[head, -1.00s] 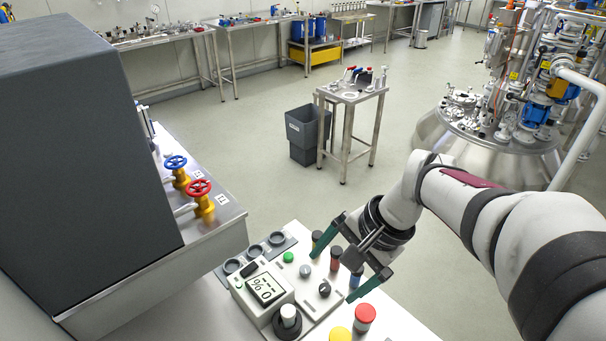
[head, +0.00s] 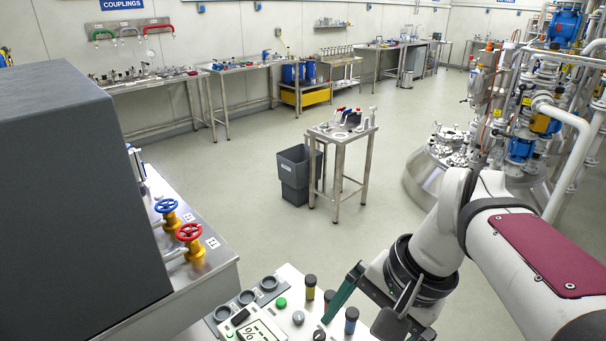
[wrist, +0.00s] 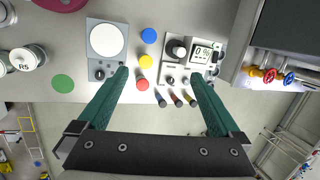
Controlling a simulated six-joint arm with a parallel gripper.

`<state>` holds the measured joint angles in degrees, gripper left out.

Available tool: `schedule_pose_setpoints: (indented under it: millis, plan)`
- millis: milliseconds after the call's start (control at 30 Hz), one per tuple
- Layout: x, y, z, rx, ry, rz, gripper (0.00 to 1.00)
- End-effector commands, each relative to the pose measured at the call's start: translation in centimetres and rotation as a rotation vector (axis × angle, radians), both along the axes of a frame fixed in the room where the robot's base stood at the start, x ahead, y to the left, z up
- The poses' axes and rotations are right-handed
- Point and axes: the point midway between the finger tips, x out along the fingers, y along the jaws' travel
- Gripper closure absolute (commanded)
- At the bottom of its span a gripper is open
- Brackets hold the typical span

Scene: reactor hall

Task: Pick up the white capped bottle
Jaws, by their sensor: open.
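My gripper (wrist: 158,76) is open and empty, its two green fingers pointing over the bench with the control panel. Two white containers stand at the left of the wrist view: one with a round pale top and a label (wrist: 28,58), and one cut by the edge (wrist: 4,68). I cannot tell whether either is the white capped bottle. Neither is between the fingers. They do not show in the head view.
Vials with dark caps (head: 310,287) stand by the panel (wrist: 195,55). A balance-like device with a round white plate (wrist: 106,40) and coloured discs lie on the bench. Red and blue valves (head: 189,233) stand left.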

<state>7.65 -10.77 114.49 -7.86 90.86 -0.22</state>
Motion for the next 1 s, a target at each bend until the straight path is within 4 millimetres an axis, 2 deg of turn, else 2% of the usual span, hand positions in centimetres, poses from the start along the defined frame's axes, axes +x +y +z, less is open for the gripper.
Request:
schedule_pose_setpoints:
  millis: [33, 100, 200, 267, 400, 667, 933, 1000]
  plan:
    - [-3.5, 0.4, -1.8, -0.037, 0.008, 0.046, 0.00]
    - [-7.6, 0.4, -4.6, -0.090, 0.018, 0.106, 0.00]
    - [-11.7, 0.0, -7.6, -0.140, 0.025, 0.171, 0.00]
    - [-13.0, -0.1, -8.7, -0.158, 0.029, 0.192, 0.00]
    - [-13.5, -0.3, -9.2, -0.165, 0.030, 0.202, 0.02]
    - [-13.5, -0.2, -9.1, -0.163, 0.031, 0.200, 0.45]
    - [-13.5, -0.2, -9.2, -0.165, 0.034, 0.206, 0.45]
    - [-13.7, -0.4, -9.6, -0.197, 0.063, 0.284, 0.45]
